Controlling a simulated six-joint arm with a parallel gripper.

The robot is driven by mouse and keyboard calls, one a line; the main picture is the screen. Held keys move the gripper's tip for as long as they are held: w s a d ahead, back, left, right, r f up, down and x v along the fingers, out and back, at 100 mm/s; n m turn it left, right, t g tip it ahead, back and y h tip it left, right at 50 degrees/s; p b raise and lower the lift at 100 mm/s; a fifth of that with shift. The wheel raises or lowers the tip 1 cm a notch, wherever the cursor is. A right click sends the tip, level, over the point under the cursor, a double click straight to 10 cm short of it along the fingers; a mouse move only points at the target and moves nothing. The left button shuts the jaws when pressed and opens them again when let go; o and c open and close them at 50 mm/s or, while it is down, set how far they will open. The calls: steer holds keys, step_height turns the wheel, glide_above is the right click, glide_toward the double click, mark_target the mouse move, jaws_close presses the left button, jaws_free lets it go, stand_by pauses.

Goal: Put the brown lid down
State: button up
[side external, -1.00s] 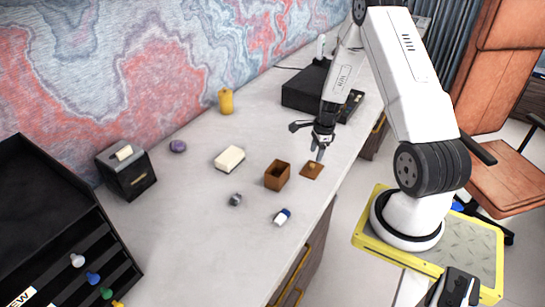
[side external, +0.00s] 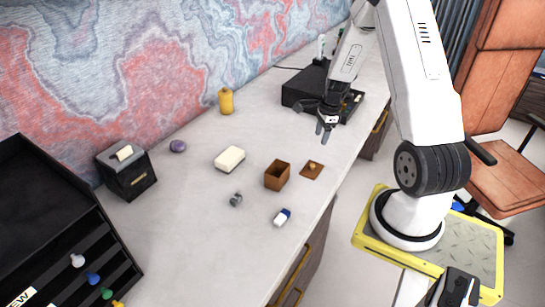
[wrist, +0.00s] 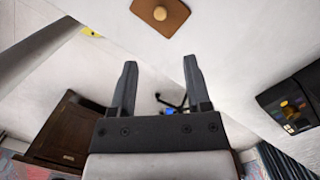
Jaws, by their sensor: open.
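The brown lid (side external: 311,171) lies flat on the desk with its round tan knob up, beside an open brown box (side external: 277,175). The lid also shows at the top of the wrist view (wrist: 161,15). My gripper (side external: 323,132) is above the desk, apart from the lid and behind it in the side view. Its two fingers are spread and empty in the wrist view (wrist: 158,75).
A white block (side external: 229,158), a small grey item (side external: 236,199) and a blue-and-white item (side external: 282,217) sit near the box. A yellow bottle (side external: 226,101) stands by the wall. A black box (side external: 304,88) is behind my gripper. The desk's front edge is close to the lid.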

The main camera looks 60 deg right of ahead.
steer(key=w+a+r+n+h, duration=0.1)
steer(key=w+a+r+n, duration=0.15)
steer(key=a+n, duration=0.4)
steer(key=w+a+r+n, duration=0.1)
steer(key=a+r+n, duration=0.3)
steer(key=a+n, duration=0.3)
steer(key=s+a+r+n, duration=0.2)
steer(key=a+n, duration=0.4)
steer(key=a, duration=0.2)
steer(key=s+a+r+n+t, duration=0.1)
steer(key=s+a+r+n, duration=0.1)
steer(key=a+n, duration=0.5)
steer(key=shift+s+a+r, duration=0.2)
steer(key=shift+s+a, duration=0.3)
steer(key=shift+a, duration=0.45)
